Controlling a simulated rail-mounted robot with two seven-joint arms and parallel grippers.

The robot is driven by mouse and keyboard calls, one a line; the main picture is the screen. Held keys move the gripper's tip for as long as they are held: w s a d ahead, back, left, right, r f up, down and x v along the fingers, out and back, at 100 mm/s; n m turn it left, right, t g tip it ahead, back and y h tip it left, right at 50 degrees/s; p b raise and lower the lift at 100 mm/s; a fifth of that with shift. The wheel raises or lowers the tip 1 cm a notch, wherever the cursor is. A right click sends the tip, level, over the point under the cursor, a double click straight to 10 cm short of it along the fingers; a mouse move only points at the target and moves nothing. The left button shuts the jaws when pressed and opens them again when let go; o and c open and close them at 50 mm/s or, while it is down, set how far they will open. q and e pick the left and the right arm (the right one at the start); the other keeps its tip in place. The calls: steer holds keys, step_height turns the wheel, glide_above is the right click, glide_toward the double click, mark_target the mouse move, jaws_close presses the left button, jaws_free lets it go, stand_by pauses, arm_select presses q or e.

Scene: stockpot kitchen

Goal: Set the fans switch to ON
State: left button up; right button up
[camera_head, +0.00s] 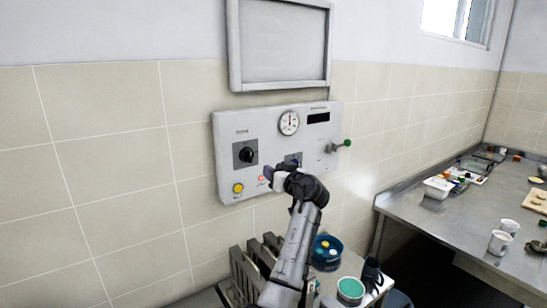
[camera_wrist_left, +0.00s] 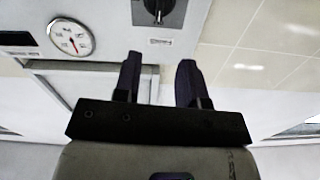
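The wall control panel (camera_head: 226,180) carries a black rotary switch (camera_head: 245,153) on a dark plate at its left. It also shows in the upside-down left wrist view (camera_wrist_left: 158,8). A second dark switch plate (camera_head: 293,157) sits below the gauge, partly hidden by my left gripper. The labels are too small to read, so I cannot tell which is the fans switch. My left gripper (camera_head: 276,178) is in front of the panel's lower middle. In the left wrist view its two fingers (camera_wrist_left: 158,75) stand apart with nothing between them. My right gripper is out of view.
The panel also has a round gauge (camera_head: 289,123), a black display (camera_head: 318,118), a yellow button (camera_head: 238,188) and a green-knobbed lever (camera_head: 345,143). Below stand a grey slotted rack (camera_head: 245,272) and a blue container (camera_head: 326,262). A metal counter (camera_head: 440,222) is at right.

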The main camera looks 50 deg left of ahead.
arm_select(q)
steer(key=n+p, duration=0.1)
steer(key=p, duration=0.3)
glide_toward(251, 156)
steer(key=a, duration=0.6)
steer(key=shift+w+a+r, duration=0.1)
steer(key=shift+a, duration=0.1)
steer(key=shift+w+a, duration=0.15)
steer(key=shift+a, duration=1.15)
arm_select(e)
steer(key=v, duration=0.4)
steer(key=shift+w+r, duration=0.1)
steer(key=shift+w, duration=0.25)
arm_select(q)
steer(key=shift+c, duration=0.5)
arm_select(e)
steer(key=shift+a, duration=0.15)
arm_select(q)
jaws_close()
